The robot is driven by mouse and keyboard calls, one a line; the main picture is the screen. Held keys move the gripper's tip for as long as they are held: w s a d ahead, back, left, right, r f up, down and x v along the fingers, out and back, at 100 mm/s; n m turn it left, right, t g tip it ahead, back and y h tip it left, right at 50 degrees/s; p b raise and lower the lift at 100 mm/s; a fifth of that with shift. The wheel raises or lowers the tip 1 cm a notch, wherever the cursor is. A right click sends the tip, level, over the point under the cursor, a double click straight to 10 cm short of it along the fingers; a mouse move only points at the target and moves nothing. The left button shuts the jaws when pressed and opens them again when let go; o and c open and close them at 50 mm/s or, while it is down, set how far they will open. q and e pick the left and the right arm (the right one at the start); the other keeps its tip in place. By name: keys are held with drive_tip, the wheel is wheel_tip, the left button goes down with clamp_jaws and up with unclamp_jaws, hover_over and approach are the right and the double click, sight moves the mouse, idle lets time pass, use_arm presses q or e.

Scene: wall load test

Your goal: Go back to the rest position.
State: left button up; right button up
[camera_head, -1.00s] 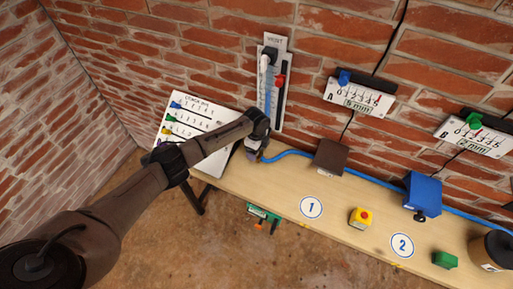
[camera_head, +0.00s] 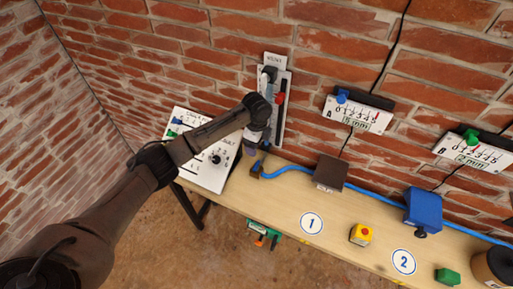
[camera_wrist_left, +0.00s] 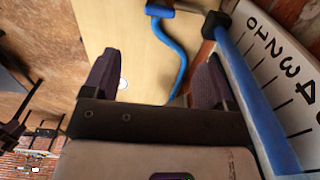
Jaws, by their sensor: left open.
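My left arm reaches in from the left in the head view. Its wrist is bent in front of the wall gauge marked VENT (camera_head: 279,112), and the left gripper (camera_head: 250,148) points down above the left end of the table (camera_head: 285,207). In the left wrist view the gripper (camera_wrist_left: 155,82) is open, its two dark fingers wide apart with nothing between them but the table and a blue hose beyond. The gauge's numbered scale (camera_wrist_left: 278,65) and blue column are close beside the right finger. My right gripper is not in view.
A white board (camera_head: 208,172) leans at the table's left end, behind my forearm. The blue hose (camera_head: 292,168) runs along the table past a brown box (camera_head: 330,172) and a blue box (camera_head: 423,210). A yellow button box (camera_head: 361,235) stands at the front.

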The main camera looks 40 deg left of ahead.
use_arm(q)
drive_tip(key=shift+r, duration=0.3)
idle(0.4)
drive_tip(key=s+d+f, duration=0.8)
drive_tip(key=d+f, duration=0.1)
drive_tip(key=d, duration=0.1)
drive_tip(key=s+d+f+n+t+h, duration=0.15)
drive_tip(key=s+d+n, duration=0.25)
drive_tip(key=s, duration=0.6)
drive_tip(key=s+d+f+n+t, duration=0.15)
drive_tip(key=s+d+n, duration=0.3)
drive_tip(key=s, duration=0.55)
drive_tip(key=s+a+r+n+y, duration=0.1)
drive_tip(key=s+a+r+n, duration=0.1)
drive_tip(key=s, duration=0.3)
drive_tip(key=s+a+r+n, duration=0.1)
drive_tip(key=s+n, duration=0.2)
drive_tip(key=s, duration=0.2)
wheel_tip(320, 180, up, 21)
drive_tip(key=p, duration=2)
drive_tip(key=shift+w+f+t, duration=0.2)
drive_tip(key=shift+t, duration=0.1)
